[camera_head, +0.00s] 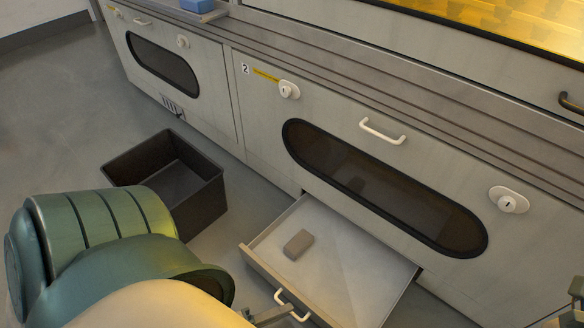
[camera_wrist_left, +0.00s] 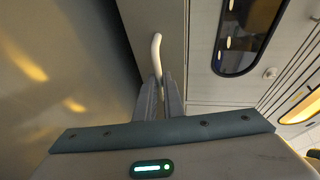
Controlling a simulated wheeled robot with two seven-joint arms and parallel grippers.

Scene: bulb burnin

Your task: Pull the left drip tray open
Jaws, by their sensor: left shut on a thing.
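A shallow drip tray (camera_head: 345,272) stands pulled out below the cabinet door marked 2, over the floor. A small brown block (camera_head: 298,244) lies in it. Its white bar handle (camera_head: 291,304) is on the front panel; the handle also shows in the left wrist view (camera_wrist_left: 156,50). My left gripper (camera_head: 272,315) is shut on the handle at the tray's front; its fingers (camera_wrist_left: 159,92) close around the handle's lower part in the wrist view. A green and dark piece at the right edge of the head view seems to be part of my right arm; its jaws cannot be made out.
A black open bin (camera_head: 168,180) stands on the floor left of the tray. The door marked 2 (camera_head: 262,140) has a dark oval window, a white handle (camera_head: 382,131) and two white locks. Grey floor is bare between bin and tray.

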